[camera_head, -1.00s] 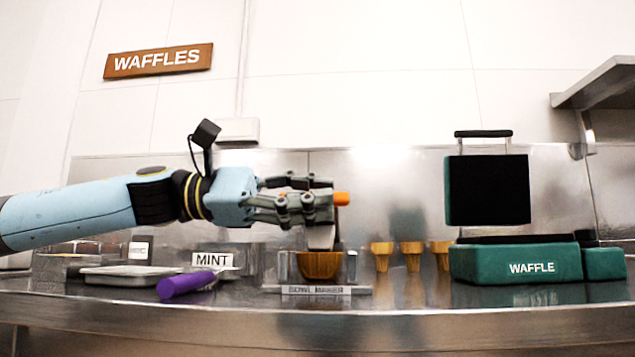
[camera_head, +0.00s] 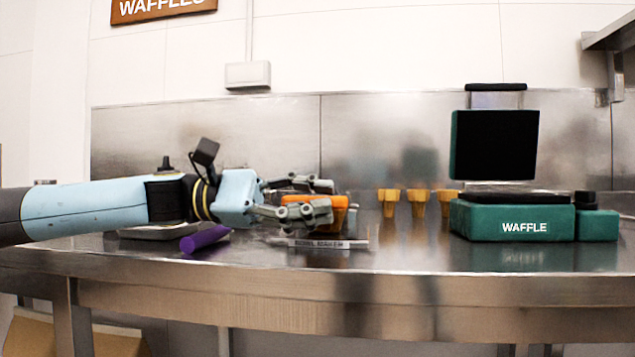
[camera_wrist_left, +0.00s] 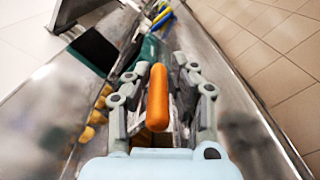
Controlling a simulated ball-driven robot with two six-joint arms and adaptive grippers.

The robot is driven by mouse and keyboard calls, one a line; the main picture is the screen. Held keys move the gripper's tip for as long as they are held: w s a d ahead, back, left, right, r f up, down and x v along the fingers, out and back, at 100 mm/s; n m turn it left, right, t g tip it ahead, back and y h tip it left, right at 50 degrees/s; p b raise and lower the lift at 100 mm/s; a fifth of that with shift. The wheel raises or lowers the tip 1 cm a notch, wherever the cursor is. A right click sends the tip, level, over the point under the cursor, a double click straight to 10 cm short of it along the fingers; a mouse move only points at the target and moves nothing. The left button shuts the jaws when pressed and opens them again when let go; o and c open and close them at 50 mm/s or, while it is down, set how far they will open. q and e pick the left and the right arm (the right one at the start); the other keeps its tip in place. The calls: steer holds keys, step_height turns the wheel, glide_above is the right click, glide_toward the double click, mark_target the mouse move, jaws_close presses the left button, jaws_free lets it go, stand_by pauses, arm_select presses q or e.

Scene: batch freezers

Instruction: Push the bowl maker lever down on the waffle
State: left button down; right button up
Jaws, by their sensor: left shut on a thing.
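The bowl maker (camera_head: 318,244) stands at the counter's front, its label facing me. Its lever has an orange handle (camera_wrist_left: 157,97), which lies between the fingers of my left gripper (camera_wrist_left: 160,85) in the left wrist view. My left gripper (camera_head: 325,200) is shut on this handle, low over the bowl maker in the head view. An orange-brown waffle bowl (camera_head: 338,222) shows partly behind the fingers. The fingers hide much of the press, so I cannot tell how deep it sits in the bowl. My right gripper is not in view.
A purple cylinder (camera_head: 205,239) lies left of the bowl maker, by a grey tray (camera_head: 160,233). The counter front is clear.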

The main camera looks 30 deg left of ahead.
arm_select(q)
steer(key=shift+s+f, duration=0.1)
steer(key=shift+f, duration=0.45)
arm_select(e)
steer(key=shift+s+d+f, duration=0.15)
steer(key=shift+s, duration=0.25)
arm_select(q)
steer(key=c, duration=1.2)
jaws_free()
steer(key=shift+c, duration=0.2)
steer(key=shift+w, duration=0.2)
steer(key=shift+r, duration=0.15)
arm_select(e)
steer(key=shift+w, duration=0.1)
